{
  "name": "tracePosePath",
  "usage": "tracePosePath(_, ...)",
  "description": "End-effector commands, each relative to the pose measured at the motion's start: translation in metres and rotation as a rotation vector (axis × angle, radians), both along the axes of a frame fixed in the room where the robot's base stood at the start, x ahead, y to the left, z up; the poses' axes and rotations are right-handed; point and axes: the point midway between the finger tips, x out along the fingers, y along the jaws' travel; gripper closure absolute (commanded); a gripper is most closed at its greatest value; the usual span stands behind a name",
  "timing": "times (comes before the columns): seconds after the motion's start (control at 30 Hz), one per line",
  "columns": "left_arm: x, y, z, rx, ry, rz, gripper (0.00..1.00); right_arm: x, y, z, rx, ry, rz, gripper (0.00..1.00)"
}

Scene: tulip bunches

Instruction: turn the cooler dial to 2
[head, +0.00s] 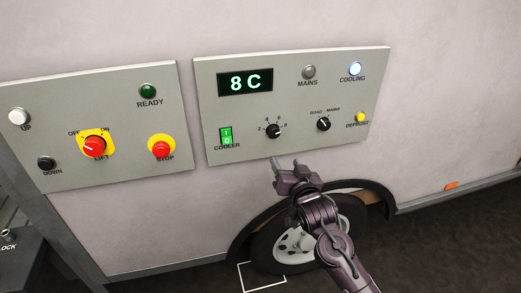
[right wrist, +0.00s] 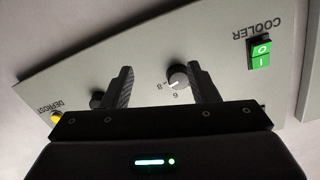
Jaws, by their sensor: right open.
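The cooler dial (head: 273,131) is a small round black knob on the grey cooler panel (head: 225,148), with 2, 4, 6 and 8 marked around it. Its white pointer seems turned toward 8. The display (head: 245,82) reads 8 C. My right gripper (head: 289,165) is open and empty just below the dial. In the right wrist view the dial (right wrist: 178,77) shows beyond and between the spread fingers, closer to the right-hand finger; it seems untouched. My left gripper is out of view.
A road/mains knob (head: 323,124) and yellow defrost button (head: 360,117) sit right of the dial. The green cooler switch (head: 226,136) is left. The cooling lamp (head: 355,69) is lit. A lift panel (head: 120,165) is further left. A wheel (head: 290,240) is below.

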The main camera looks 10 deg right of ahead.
Motion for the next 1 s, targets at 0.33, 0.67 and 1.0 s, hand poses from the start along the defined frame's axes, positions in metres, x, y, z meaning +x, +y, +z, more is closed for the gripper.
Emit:
tracePosePath(0.33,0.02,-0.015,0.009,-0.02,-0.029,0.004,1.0,0.015,0.004,0.054,0.039,-0.089,0.005,0.46)
tracePosePath(0.67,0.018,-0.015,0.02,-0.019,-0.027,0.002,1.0,0.063,0.006,0.053,0.038,-0.086,0.007,0.46)
tracePosePath(1.0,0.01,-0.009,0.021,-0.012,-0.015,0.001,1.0,0.074,0.007,0.051,0.038,-0.086,0.007,0.46)
